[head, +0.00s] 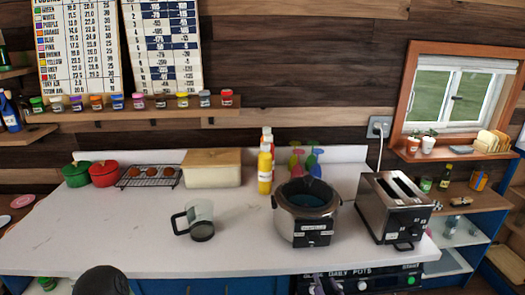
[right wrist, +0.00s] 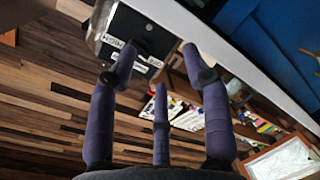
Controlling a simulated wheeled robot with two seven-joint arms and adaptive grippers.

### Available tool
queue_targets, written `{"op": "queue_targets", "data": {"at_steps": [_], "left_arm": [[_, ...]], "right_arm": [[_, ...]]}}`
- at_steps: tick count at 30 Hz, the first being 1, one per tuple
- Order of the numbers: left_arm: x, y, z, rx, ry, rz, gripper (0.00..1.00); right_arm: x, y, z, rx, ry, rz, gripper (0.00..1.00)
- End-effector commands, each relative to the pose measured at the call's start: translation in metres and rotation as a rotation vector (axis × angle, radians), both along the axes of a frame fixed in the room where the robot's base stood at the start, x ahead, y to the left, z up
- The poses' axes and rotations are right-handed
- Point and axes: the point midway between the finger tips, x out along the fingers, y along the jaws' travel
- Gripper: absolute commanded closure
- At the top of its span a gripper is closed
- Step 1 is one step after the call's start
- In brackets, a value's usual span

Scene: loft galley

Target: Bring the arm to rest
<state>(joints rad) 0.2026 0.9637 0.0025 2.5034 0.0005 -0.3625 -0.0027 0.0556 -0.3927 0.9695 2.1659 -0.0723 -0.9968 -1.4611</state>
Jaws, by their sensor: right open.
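A dark rounded part (head: 100,281) at the bottom left of the head view looks like part of my own arm. My left gripper does not show.
The white counter (head: 120,235) is clear at the front left. On it stand a glass jug (head: 201,221), a cooker (head: 308,212) and a toaster (head: 395,208). Below the front edge is a panel (head: 375,281). A labelled dark appliance (right wrist: 130,35) appears beyond my right fingers.

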Motion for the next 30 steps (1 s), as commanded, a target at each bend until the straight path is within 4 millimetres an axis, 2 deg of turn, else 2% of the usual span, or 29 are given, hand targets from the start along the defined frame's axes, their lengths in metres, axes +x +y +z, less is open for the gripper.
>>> {"op": "queue_targets", "data": {"at_steps": [1,7,14,23,30], "left_arm": [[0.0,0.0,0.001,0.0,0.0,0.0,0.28],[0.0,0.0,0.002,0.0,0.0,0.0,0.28],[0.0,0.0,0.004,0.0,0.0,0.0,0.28],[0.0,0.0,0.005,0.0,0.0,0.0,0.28],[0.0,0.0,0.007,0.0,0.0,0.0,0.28]], "right_arm": [[0.0,0.002,-0.016,0.051,0.059,0.0,0.51],[-0.006,0.011,-0.076,0.276,0.287,-0.031,0.51],[-0.026,0.023,-0.144,0.522,0.551,-0.122,0.51],[-0.071,0.041,-0.226,0.809,0.886,-0.328,0.51],[-0.122,0.058,-0.283,1.0,1.139,-0.564,0.51]]}}
